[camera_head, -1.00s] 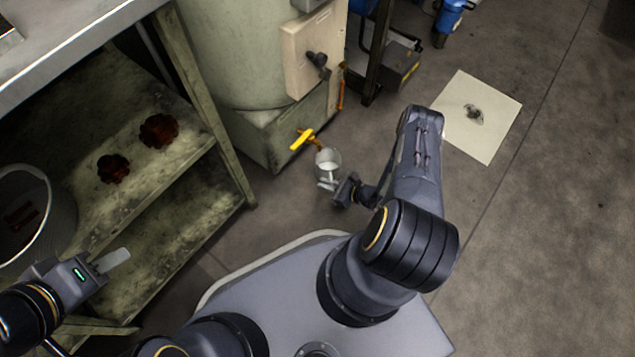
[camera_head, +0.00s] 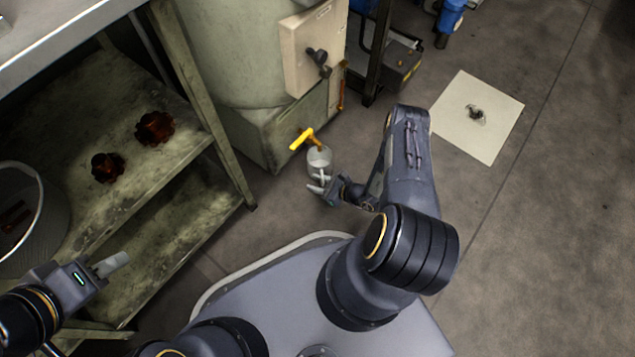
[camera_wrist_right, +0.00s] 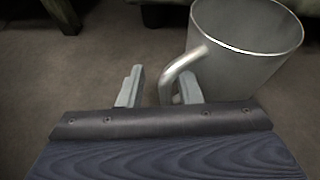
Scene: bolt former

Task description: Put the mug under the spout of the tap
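The grey metal mug (camera_head: 320,163) stands upright on the floor, its rim right by the lower end of the yellow-orange tap (camera_head: 308,139). The tap's outlet is hard to make out. My right gripper (camera_head: 319,186) is low on the near side of the mug. In the right wrist view the mug (camera_wrist_right: 245,50) is at the upper right, and its handle reaches between the fingers of my right gripper (camera_wrist_right: 160,90). The handle lies close to the right finger, with a gap to the left one. My left gripper (camera_head: 112,264) is far from the mug, beside the shelf; its fingers overlap in view.
The tap comes out of the base of a large pale tank (camera_head: 230,60). A metal shelf (camera_head: 190,130) with dark red parts stands at the left, with a round bin (camera_head: 58,215) near it. A pale sheet (camera_head: 480,130) lies on the floor at the right. Floor around the mug is clear.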

